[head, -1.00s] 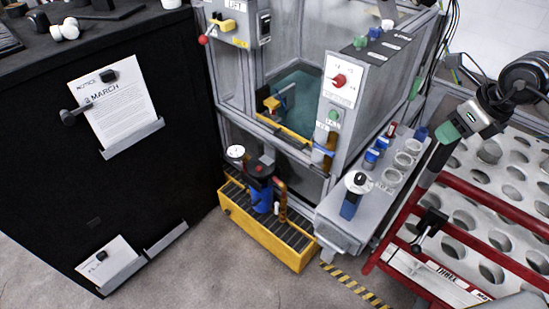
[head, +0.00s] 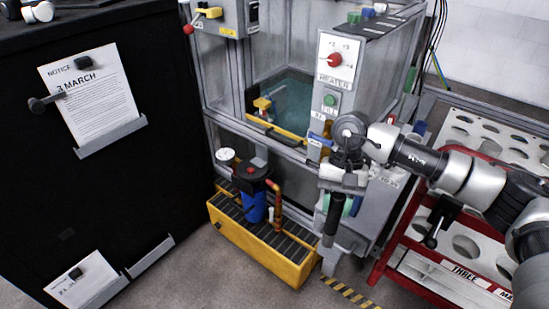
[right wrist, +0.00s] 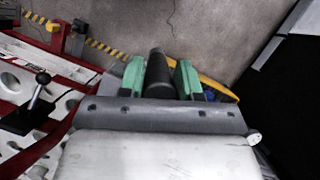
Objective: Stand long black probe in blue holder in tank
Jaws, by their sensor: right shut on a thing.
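My right gripper (head: 337,203) is shut on the long black probe (head: 331,226), which hangs down almost upright in front of the grey side shelf, outside the tank. In the right wrist view the green fingers of the right gripper (right wrist: 160,79) grip the black probe (right wrist: 157,65) from both sides. The tank (head: 296,103) holds teal water behind the frame's front opening, left of and beyond my gripper. A small yellow and blue fitting (head: 263,105) shows at the tank's left side; I cannot tell whether it is the blue holder. My left gripper is not in view.
A heater panel (head: 338,62) with a red knob stands right of the tank opening. A yellow grated tray (head: 283,262) with a blue filter (head: 254,205) stands below. A red-framed rack (head: 392,240) is at right. A black cabinet (head: 110,190) fills the left.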

